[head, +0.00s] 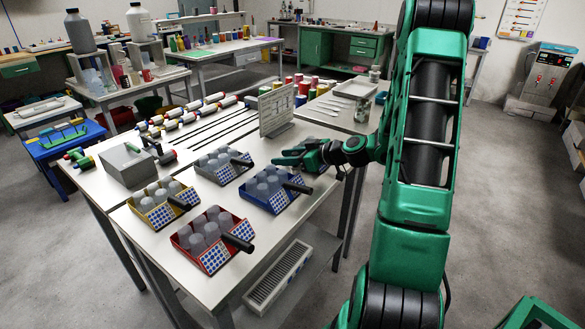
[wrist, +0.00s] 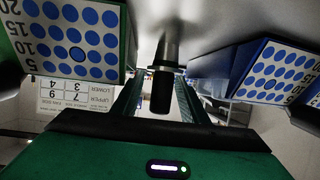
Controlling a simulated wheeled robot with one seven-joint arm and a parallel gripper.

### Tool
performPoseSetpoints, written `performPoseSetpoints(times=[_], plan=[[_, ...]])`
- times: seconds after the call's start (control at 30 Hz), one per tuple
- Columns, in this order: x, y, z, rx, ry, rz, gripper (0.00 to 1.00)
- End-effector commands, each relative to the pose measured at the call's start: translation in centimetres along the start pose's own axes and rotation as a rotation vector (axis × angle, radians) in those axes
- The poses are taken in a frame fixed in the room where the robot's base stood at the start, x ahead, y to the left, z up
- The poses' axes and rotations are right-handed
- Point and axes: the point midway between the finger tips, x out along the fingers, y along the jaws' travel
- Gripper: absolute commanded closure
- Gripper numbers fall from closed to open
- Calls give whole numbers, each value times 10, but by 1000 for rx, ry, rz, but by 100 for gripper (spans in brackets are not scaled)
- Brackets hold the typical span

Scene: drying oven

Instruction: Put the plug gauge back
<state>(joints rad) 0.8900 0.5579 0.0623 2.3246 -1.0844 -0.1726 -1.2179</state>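In the wrist view, which is upside down, a plug gauge (wrist: 164,82) shows a grey metal shaft, a wider collar and a black end. It lies between the two fingers of my gripper (wrist: 160,84), with a narrow gap apparent on either side. The fingers look open around it, and I see no clear contact. In the head view, my green gripper (head: 283,158) is low over the white table (head: 212,268), just behind the blue tray (head: 262,205). The gauge is hidden by the gripper there.
Close by stand a grey tray (head: 212,173), a yellow tray (head: 160,217) and a red tray (head: 183,242), each with grey cylinders and a black handle. A labelled upright panel (head: 277,108) stands behind my gripper. The table's front edge is near.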

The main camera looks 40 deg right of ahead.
Motion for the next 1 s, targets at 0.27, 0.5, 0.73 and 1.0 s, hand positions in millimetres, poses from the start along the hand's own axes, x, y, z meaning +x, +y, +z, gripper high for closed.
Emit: performPoseSetpoints(times=[0.27, 0.5, 0.73, 1.0], plan=[[0, 0, 0, 0, 0, 0, 100], [0, 0, -1, -1, 1, 0, 100], [-4, 0, -9, -3, 1, 0, 100], [-18, -10, -44, -5, 1, -2, 100]])
